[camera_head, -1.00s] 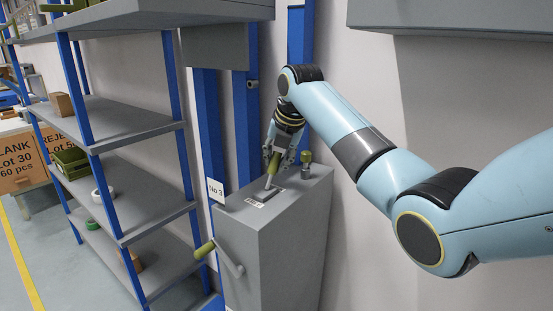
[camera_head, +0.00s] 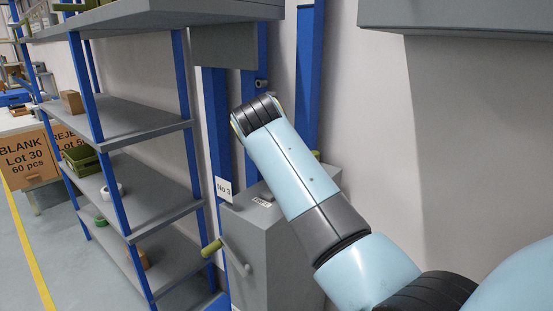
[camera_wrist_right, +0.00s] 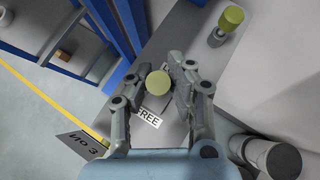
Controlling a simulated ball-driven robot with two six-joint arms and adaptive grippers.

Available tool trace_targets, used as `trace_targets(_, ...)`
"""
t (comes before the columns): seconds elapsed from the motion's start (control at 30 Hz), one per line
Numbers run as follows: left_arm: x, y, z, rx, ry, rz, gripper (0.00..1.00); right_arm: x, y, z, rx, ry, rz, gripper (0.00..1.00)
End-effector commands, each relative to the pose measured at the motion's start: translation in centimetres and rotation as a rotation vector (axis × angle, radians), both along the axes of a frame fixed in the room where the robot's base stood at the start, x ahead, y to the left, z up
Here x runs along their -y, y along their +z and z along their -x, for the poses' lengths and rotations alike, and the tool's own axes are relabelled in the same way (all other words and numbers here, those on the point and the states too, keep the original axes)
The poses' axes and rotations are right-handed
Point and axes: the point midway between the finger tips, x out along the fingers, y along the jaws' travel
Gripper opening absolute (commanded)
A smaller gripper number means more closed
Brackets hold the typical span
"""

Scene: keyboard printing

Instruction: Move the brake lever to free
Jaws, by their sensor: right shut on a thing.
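The brake lever's olive-green round knob (camera_wrist_right: 158,83) is between the fingers of my right gripper (camera_wrist_right: 154,72) in the right wrist view. The gripper is closed in on the lever. A white label reading FREE (camera_wrist_right: 148,117) lies on the grey cabinet top just below the knob in that view. Another label beyond the knob is mostly hidden. In the head view, my right arm covers the lever and gripper; the grey cabinet (camera_head: 262,250) and a white label (camera_head: 263,201) on its top still show. My left gripper is in neither current view.
A second olive knob on a short post (camera_wrist_right: 232,16) stands on the cabinet top. A crank with an olive handle (camera_head: 212,246) sticks out of the cabinet's side, below the No 3 sign (camera_head: 223,190). A grey shelf rack (camera_head: 150,190) stands at left.

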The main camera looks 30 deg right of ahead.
Motion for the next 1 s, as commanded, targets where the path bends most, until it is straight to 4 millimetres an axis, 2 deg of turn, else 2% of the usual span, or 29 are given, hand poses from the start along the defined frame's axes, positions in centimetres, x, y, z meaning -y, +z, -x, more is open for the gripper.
trace_targets(0.63,0.08,-0.01,0.02,0.000,0.000,0.001,0.36,-0.58,0.08,0.09,0.027,0.000,0.049,0.00)
trace_targets(0.67,0.09,-0.01,0.01,0.000,0.000,0.001,0.36,-0.58,0.07,0.10,0.027,0.000,0.049,0.21)
trace_targets(0.8,0.16,-0.01,0.01,0.000,0.001,0.002,0.36,-0.55,0.03,0.12,0.025,0.001,0.050,0.39)
trace_targets(0.83,0.16,-0.01,0.01,0.000,0.001,0.002,0.36,-0.54,0.03,0.12,0.025,0.001,0.050,0.43)
trace_targets(1.0,0.15,-0.01,0.01,0.000,0.001,0.002,0.36,-0.49,-0.01,0.15,0.023,0.000,0.051,0.44)
